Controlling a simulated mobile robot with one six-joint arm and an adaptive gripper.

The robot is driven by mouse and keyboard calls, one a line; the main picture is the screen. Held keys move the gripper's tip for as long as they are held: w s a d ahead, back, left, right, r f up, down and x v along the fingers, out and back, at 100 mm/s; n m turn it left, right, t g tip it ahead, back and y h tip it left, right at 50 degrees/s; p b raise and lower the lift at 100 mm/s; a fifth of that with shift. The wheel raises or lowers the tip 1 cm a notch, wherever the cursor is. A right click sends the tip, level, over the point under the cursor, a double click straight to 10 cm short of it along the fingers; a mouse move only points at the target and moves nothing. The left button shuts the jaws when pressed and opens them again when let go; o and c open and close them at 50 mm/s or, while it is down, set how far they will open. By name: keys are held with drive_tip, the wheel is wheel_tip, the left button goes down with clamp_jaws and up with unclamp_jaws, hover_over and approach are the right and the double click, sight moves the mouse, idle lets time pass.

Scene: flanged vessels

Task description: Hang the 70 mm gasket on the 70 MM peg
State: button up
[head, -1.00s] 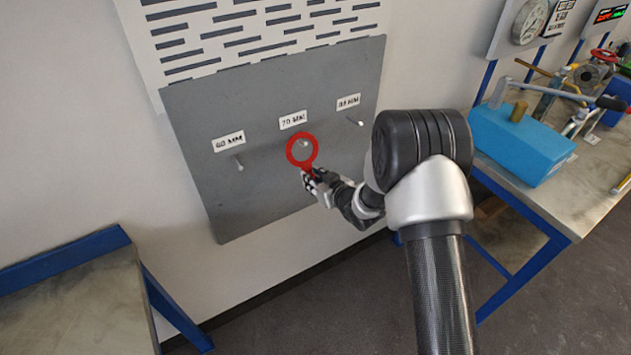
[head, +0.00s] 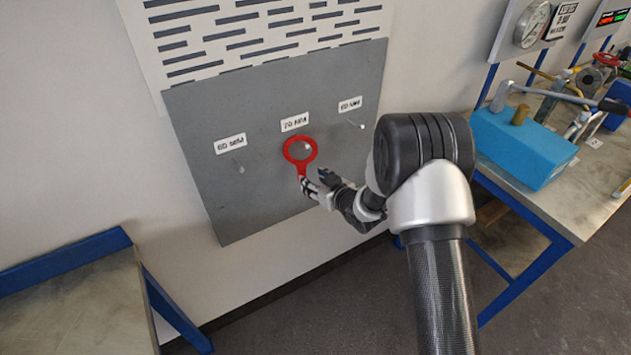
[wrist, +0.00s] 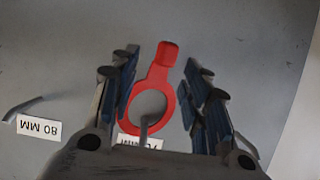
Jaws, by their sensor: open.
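The red ring gasket (head: 288,151) with its tab is at the middle peg (head: 307,147), under the 70 MM label (head: 295,123). In the wrist view the peg (wrist: 147,122) passes through the hole of the gasket (wrist: 157,78). In the head view the tab points down. My gripper (head: 316,182) is just below the ring, beside the tab. In the wrist view my gripper (wrist: 160,72) is open, its fingers apart on both sides of the gasket with gaps to the tab. I cannot tell whether the ring touches the board.
The grey board (head: 240,205) has empty pegs at left (head: 240,168) and right (head: 361,126). A blue-legged workbench (head: 575,215) with a blue box (head: 520,147) and tools stands at right. Another bench (head: 75,300) is at lower left.

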idle(0.3)
drive_tip(key=s+d+r+m+g+h, duration=0.2)
drive_tip(key=s+d+r+m+h, duration=0.35)
drive_tip(key=s+d+r, duration=1.4)
drive_tip(key=s+r+g+h, duration=0.1)
drive_tip(key=s+r+g, duration=0.1)
drive_tip(key=s, duration=0.9)
drive_tip(key=s+r+m+g+h, duration=0.1)
drive_tip(key=s+r+g, duration=0.1)
drive_tip(key=s, duration=1)
drive_tip(key=shift+s+a+r, duration=0.15)
drive_tip(key=shift+s+a, duration=0.1)
drive_tip(key=shift+a, duration=0.1)
